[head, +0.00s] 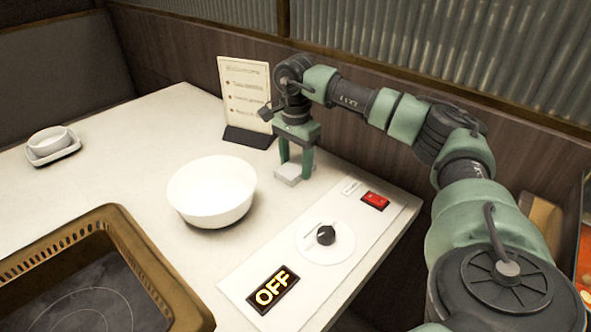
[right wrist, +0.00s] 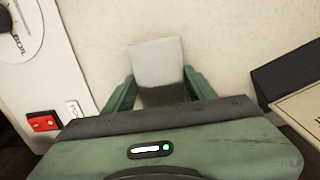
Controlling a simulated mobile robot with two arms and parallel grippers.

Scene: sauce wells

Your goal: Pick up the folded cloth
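The folded cloth (head: 291,174) is a small pale grey-white block on the white table, right of the bowl. It also shows in the right wrist view (right wrist: 157,62), just beyond and between the fingertips. My right gripper (head: 296,168) points down over the cloth, its two green fingers apart, one at each side. In the right wrist view the gripper (right wrist: 159,76) is open; whether the fingertips touch the cloth's sides is not clear. The part of the cloth nearest the palm is in shade. My left gripper is not in view.
A white bowl (head: 212,190) stands left of the cloth. A menu card (head: 245,95) stands behind. A control panel with a black knob (head: 326,235), red switch (head: 375,201) and OFF sign (head: 272,289) lies in front. A brown-framed hob (head: 150,262) is front left; a small dish (head: 52,147) stands far left.

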